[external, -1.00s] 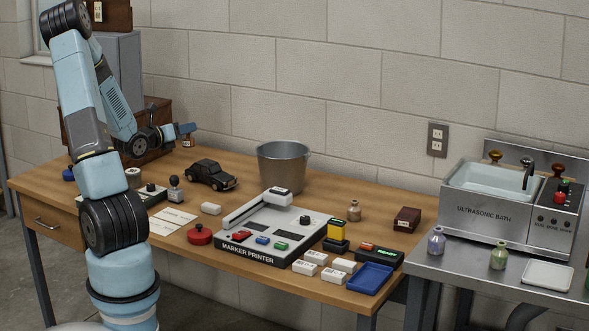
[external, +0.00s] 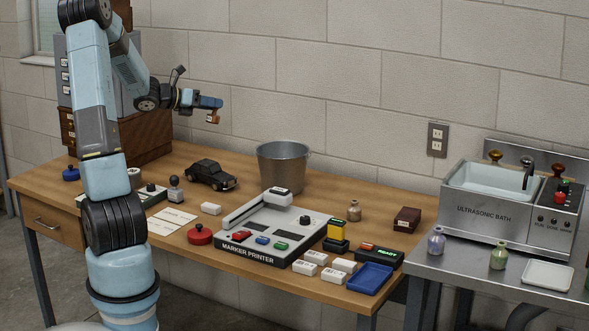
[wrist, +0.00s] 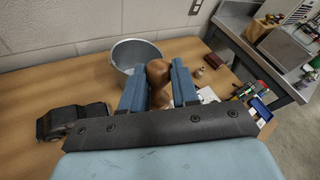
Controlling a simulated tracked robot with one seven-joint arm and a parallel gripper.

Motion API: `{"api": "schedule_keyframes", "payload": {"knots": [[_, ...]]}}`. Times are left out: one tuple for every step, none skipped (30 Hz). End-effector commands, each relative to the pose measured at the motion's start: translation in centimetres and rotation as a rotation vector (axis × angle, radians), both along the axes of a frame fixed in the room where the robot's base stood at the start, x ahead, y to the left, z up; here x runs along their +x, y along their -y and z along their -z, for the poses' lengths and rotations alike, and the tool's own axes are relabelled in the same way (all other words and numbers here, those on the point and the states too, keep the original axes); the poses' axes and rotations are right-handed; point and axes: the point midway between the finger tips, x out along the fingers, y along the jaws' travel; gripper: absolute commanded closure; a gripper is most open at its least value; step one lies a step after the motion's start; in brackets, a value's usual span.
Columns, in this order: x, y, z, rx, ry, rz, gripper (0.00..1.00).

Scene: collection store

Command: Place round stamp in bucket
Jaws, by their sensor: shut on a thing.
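The round stamp (wrist: 158,72) has a rounded brown wooden handle and is held between the two blue fingers of my gripper (wrist: 158,66) in the wrist view. In the external view the stamp (external: 212,119) is a small brown piece at the tip of my gripper (external: 216,104), high above the table. My gripper is shut on it. The grey metal bucket (external: 283,168) stands upright on the table, to the right of and below my gripper. In the wrist view the bucket (wrist: 124,52) is beyond the fingers, its lower part partly hidden by them.
A black toy car (external: 211,174) stands left of the bucket. The marker printer (external: 275,230) is in front of it, with a red round object (external: 199,234) beside it. A small bottle (external: 354,211) and a dark red box (external: 407,219) are to the right. The air above the bucket is clear.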

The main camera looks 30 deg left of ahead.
Motion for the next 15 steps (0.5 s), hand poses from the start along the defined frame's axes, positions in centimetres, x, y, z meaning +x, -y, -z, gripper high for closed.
{"api": "schedule_keyframes", "payload": {"knots": [[0.5, 0.7, -0.1, 0.009, -0.011, 0.046, 1.0], [0.7, 1.0, -0.2, 0.016, -0.021, 0.074, 1.0], [1.0, 1.5, -0.2, 0.023, -0.035, 0.113, 1.0], [1.2, 1.9, -0.3, 0.029, -0.044, 0.143, 1.0], [1.4, 2.2, -0.2, 0.037, -0.055, 0.174, 1.0], [1.6, 2.7, -0.2, 0.046, -0.068, 0.216, 1.0], [1.8, 3.0, -0.2, 0.055, -0.078, 0.248, 1.0], [2.0, 3.4, -0.2, 0.063, -0.089, 0.284, 1.0], [2.2, 3.8, -0.2, 0.077, -0.103, 0.328, 1.0], [2.4, 4.2, -0.1, 0.085, -0.111, 0.363, 1.0], [2.5, 4.5, 0.0, 0.095, -0.122, 0.397, 1.0], [2.7, 4.9, 0.0, 0.11, -0.133, 0.443, 1.0], [2.8, 5.2, 0.0, 0.121, -0.143, 0.477, 1.0], [2.9, 5.5, 0.1, 0.133, -0.151, 0.513, 1.0], [3.1, 5.9, 0.2, 0.148, -0.162, 0.558, 1.0]]}}
